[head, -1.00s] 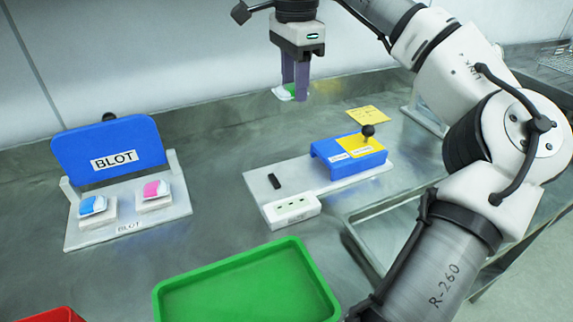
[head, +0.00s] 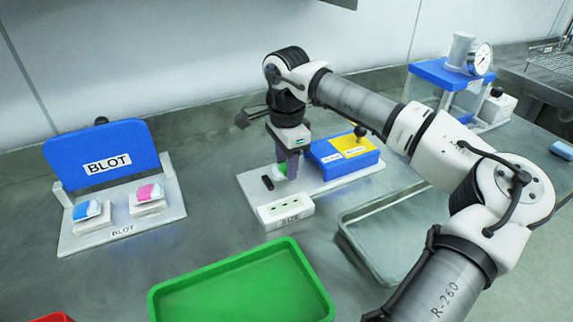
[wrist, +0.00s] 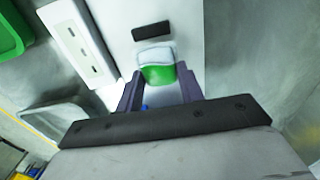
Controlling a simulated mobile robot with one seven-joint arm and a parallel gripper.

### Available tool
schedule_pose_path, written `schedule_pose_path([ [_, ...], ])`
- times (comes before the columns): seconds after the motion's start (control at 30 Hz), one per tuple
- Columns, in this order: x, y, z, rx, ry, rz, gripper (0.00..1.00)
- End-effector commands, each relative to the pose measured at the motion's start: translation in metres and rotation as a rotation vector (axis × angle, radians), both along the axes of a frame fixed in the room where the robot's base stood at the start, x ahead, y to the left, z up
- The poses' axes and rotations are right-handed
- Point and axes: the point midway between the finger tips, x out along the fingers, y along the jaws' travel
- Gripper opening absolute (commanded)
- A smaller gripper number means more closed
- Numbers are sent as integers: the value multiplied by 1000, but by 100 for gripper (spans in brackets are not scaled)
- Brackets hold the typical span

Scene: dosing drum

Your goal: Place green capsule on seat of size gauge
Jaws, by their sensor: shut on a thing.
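The green capsule (wrist: 158,74), green with a whitish end, is between the fingers of my gripper (wrist: 158,80) in the wrist view. My gripper is shut on it. In the head view my gripper (head: 287,168) is low over the left part of a white base plate (head: 332,184), with a bit of the green capsule (head: 281,168) showing. This plate, which I take for the size gauge, carries a blue box with a yellow top (head: 345,157) and a black knob. A small black bar (head: 267,183) lies just beside the capsule. I cannot tell whether the capsule touches the plate.
A white slotted block (head: 286,211) stands at the plate's front. A blue BLOT stand (head: 105,160) holds a blue and a pink capsule at left. A green tray (head: 240,285) is in front, a grey tray (head: 350,235) at right. A dial device (head: 480,60) stands back right.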

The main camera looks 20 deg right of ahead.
Motion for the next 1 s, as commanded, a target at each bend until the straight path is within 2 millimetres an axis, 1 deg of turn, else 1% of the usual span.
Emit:
schedule_pose_path([
  [0.03, -1, 0, -7, 3, 3, 1, 16],
  [0.1, -1, 0, -12, 1, 1, 0, 16],
  [0.33, 0, 0, -13, 0, 0, 0, 16],
  [0.47, 0, 0, -18, 0, 0, 0, 16],
  [0.5, 0, 0, -17, 0, 0, 0, 40],
  [0.63, 0, 0, -16, 0, 0, 0, 57],
  [0.67, 0, 0, -16, 0, 0, 0, 59],
  [0.9, 0, 0, -16, 0, 0, 0, 59],
  [1.0, 0, 0, -11, 0, 0, 0, 59],
])
